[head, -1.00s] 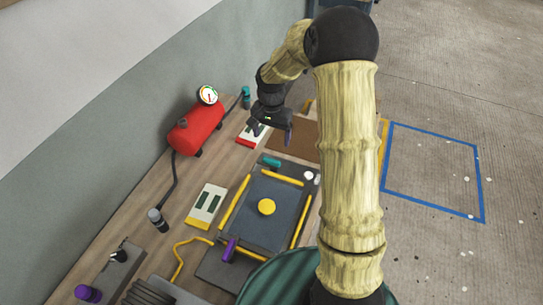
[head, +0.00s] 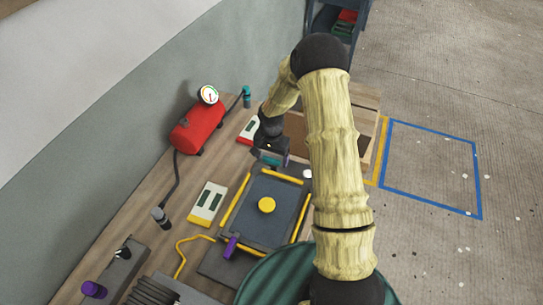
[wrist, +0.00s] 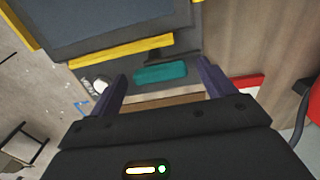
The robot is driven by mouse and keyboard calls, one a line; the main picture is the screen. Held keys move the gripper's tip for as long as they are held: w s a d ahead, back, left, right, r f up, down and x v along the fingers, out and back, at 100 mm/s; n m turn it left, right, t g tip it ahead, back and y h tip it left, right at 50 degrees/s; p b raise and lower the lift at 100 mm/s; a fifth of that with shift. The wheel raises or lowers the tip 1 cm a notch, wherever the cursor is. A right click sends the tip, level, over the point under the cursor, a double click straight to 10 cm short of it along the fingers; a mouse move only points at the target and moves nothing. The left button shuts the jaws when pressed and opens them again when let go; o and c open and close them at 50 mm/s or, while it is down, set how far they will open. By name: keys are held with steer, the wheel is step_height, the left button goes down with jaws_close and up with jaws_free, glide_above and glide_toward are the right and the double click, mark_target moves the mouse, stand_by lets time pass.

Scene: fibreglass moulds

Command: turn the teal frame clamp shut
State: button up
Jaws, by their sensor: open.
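The teal frame clamp (wrist: 160,73) lies between the two fingers of my gripper (wrist: 162,85) in the wrist view, just beyond the fingertips. It sits beside a yellow edge strip (wrist: 120,50) of the dark mould frame (head: 262,205). In the head view my gripper (head: 270,158) is over the far end of that frame and hides most of the clamp. My gripper is open, with a finger on each side of the clamp. I cannot tell whether the fingers touch it. A purple clamp (head: 231,246) stands at the frame's near end.
A white knob (wrist: 101,85) marked VENT is close to my left finger in the wrist view. A red compressor (head: 197,127) with a gauge stands by the wall. A yellow disc (head: 266,205) is on the frame.

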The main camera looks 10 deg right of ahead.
steer(key=c, duration=1)
steer(key=shift+n, duration=0.4)
steer(key=n+b, duration=0.1)
steer(key=n, duration=0.2)
steer(key=shift+s+a, duration=0.1)
steer(key=n, duration=0.5)
steer(key=shift+s, duration=0.1)
steer(key=n, duration=0.4)
steer(key=shift+s+n, duration=0.1)
steer(key=shift+n, duration=0.2)
steer(key=shift+s+n, duration=0.1)
steer(key=shift+n, duration=1.8)
